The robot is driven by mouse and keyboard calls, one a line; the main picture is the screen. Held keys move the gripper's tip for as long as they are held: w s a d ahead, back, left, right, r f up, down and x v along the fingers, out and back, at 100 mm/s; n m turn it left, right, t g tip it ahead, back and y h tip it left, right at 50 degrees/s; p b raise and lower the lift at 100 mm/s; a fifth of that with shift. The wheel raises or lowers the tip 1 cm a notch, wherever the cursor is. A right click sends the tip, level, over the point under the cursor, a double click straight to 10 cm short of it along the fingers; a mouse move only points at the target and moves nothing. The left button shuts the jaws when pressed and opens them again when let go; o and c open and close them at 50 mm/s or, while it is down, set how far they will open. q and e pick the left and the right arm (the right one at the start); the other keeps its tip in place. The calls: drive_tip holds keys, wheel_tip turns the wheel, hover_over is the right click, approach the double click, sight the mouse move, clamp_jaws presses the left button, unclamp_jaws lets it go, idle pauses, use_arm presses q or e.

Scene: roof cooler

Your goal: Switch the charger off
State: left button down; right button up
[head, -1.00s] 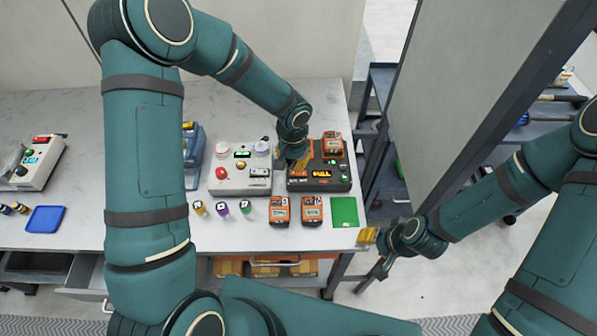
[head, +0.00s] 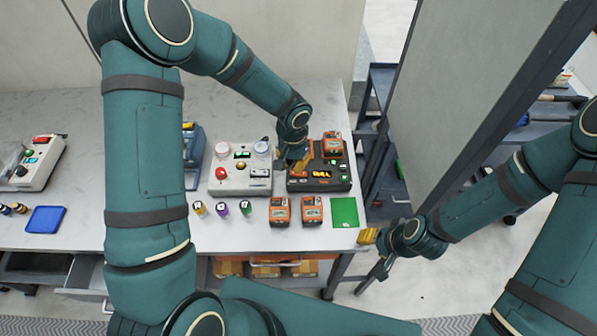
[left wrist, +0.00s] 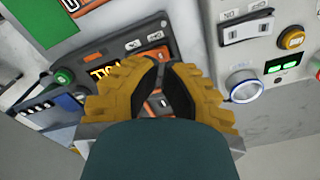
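The charger (head: 335,184) is a dark box with orange trim and a lit amber display (head: 320,174) at the right of the bench. An orange-black battery (head: 333,145) sits on its back right. A green button (head: 345,177) is at its right side and shows in the left wrist view (left wrist: 64,76). My left gripper (head: 292,163) is over the charger's left part. In the left wrist view its yellow fingers (left wrist: 160,62) come together at the tips, holding nothing visible, and hide part of the panel. My right gripper (head: 372,253) is apart from the bench's right front corner, with its fingers apart and empty.
A light grey control box (head: 240,186) with a red button stands left of the charger. A grey panel (head: 440,100) stands to the right.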

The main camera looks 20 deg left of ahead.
sight(293, 173)
use_arm(q)
drive_tip(key=shift+f+b, duration=1.2)
drive_tip(key=shift+f, duration=0.05)
idle(0.6)
drive_tip(key=shift+s+f+b, duration=0.15)
drive_tip(key=shift+f+b, duration=0.55)
idle(0.4)
drive_tip(key=shift+r, duration=0.15)
drive_tip(key=shift+r+p, duration=1.05)
drive_tip(key=shift+r, duration=0.45)
drive_tip(key=shift+r+p, duration=1.1)
drive_tip(key=shift+r, duration=0.8)
